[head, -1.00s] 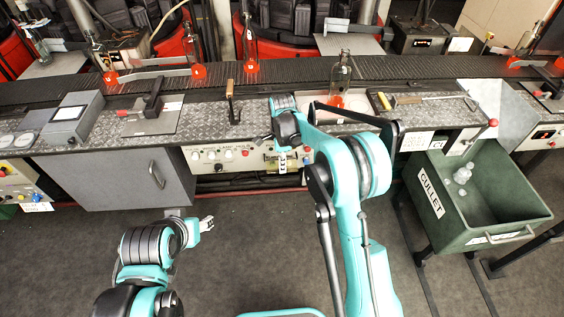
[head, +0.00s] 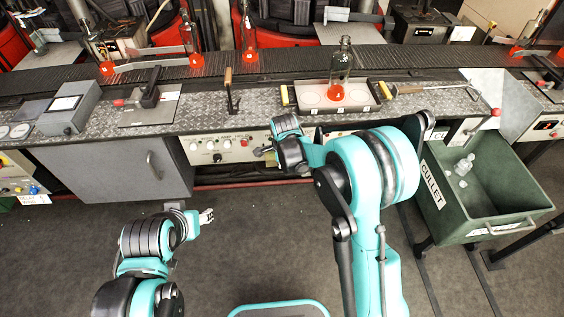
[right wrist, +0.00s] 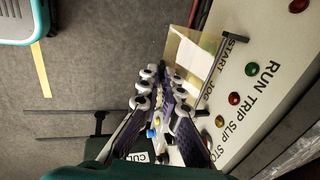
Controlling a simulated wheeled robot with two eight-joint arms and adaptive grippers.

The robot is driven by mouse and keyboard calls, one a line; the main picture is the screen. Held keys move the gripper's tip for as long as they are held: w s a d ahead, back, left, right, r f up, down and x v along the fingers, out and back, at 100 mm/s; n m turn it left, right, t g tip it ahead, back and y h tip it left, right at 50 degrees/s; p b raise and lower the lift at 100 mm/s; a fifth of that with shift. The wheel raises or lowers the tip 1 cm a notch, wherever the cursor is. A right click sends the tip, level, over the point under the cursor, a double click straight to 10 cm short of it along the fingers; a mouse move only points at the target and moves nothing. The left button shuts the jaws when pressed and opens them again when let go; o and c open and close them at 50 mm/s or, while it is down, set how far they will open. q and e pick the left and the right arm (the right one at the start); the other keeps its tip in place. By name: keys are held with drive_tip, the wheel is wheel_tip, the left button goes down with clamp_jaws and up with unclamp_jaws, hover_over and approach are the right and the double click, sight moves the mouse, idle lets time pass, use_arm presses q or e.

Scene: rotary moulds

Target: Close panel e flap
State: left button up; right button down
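In the right wrist view a clear amber flap (right wrist: 187,52) stands out from a pale control panel (right wrist: 262,85). The panel reads START JOG and RUN TRIP SLIP STOP and carries coloured buttons. My right gripper (right wrist: 161,76) has its fingertips together just beside the flap's lower edge, with nothing seen between them; I cannot tell if they touch it. In the head view my right arm covers most of this panel area and the flap cannot be made out clearly. My left gripper (head: 207,216) hangs over the floor, away from the panel; its fingers are too small to judge.
A workbench (head: 205,112) runs across above the panels, with a bottle (head: 342,64) on a tray. A grey cabinet door (head: 118,172) is to the left. A green cullet bin (head: 490,200) stands at the right. The floor in front is clear.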

drive_tip(key=c, duration=1.7)
unclamp_jaws()
drive_tip(key=v, duration=1.2)
